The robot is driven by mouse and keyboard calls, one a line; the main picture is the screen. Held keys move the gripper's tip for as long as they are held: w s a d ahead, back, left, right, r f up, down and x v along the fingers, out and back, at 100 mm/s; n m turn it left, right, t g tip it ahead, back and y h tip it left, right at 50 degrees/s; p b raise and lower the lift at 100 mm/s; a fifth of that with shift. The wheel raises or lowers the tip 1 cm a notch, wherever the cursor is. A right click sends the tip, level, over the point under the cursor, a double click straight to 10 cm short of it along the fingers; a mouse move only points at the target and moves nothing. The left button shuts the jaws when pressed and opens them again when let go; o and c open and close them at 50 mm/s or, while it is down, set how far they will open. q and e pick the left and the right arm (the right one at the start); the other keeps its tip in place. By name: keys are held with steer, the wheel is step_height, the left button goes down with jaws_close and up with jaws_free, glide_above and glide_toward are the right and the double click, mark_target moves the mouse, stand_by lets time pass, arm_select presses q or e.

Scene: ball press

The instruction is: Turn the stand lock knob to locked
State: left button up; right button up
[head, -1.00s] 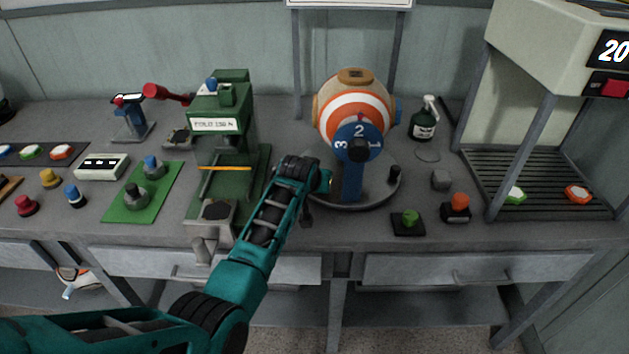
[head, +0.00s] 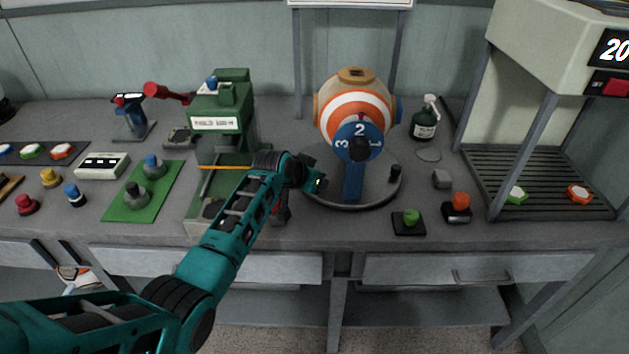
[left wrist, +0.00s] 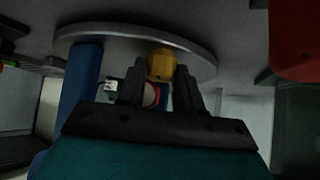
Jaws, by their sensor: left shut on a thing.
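The stand has a round grey base (head: 375,195), a blue post (head: 352,180) and a blue dial (head: 371,142) numbered 1, 2 and 3. It carries an orange-and-white striped ball (head: 340,102). My left gripper (head: 318,184) is at the left edge of the base, beside the post. In the left wrist view a yellow knob (left wrist: 160,65) sits between the tips of my left gripper (left wrist: 160,72), against the grey disc (left wrist: 205,62). The gripper is shut on this knob. The arm hides it in the head view, and I cannot read any lock marking. My right gripper is out of view.
The green press (head: 230,100) stands close to the left of my arm. A small black peg (head: 396,172) is on the right of the base. A green button (head: 411,217), an orange button (head: 460,202) and a spray bottle (head: 425,120) are to the right. Drawers (head: 480,268) line the front.

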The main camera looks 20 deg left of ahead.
arm_select(q)
steer(key=shift+w+a+f+m+h+b, duration=0.1)
steer(key=shift+a+m+h+b, duration=0.15)
steer(key=shift+m+h+b, duration=0.55)
steer(key=m+g+h+b, duration=0.1)
steer(key=m+b, duration=0.1)
steer(key=b, duration=0.1)
steer(key=m+g+h+b, duration=0.1)
steer(key=m+b, duration=0.2)
steer(key=shift+w+a+f+g+h, duration=0.1)
steer(key=shift+w+g+h, duration=0.1)
steer(key=shift+g+h, duration=0.2)
steer(key=shift+m+g+h+b, duration=0.3)
steer(key=shift+m+g+b, duration=0.1)
steer(key=shift+m+b, duration=0.6)
steer(key=shift+r+m+g+h+b, duration=0.25)
steer(key=shift+m+g+b, duration=0.25)
steer(key=shift+b, duration=0.55)
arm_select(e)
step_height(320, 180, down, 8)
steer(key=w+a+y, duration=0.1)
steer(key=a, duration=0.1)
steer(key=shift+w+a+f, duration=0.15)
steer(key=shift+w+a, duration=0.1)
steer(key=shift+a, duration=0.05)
